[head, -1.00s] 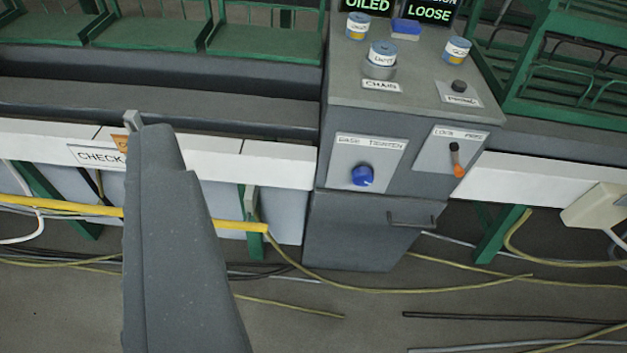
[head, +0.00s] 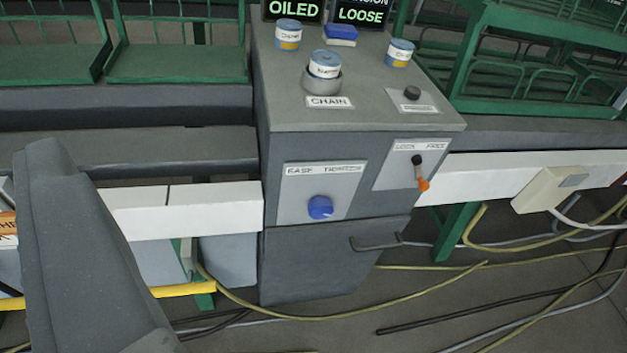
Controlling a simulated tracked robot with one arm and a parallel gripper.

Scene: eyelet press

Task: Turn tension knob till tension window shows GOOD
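The blue tension knob (head: 320,207) sits on a pale plate (head: 296,184) marked EASE and TIGHTEN, on the front of the grey press cabinet (head: 275,252). The tension window (head: 361,14) at the top reads LOOSE in green; its upper edge is cut off. A lever with an orange end (head: 421,177) is on the LOCK / FREE plate (head: 393,163) to the right, pointing down and slightly right. My grey arm end (head: 85,255) rises at the left, well apart from the knob. No fingertips can be made out.
Another window (head: 293,10) reads OILED. Several labelled tins, including one in a ring (head: 322,78) marked CHAIN, and a dark button (head: 412,93) are on the cabinet top. A bar handle (head: 376,243) sticks out below the knob. Cables (head: 430,280) cross the floor. The space before the knob looks clear.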

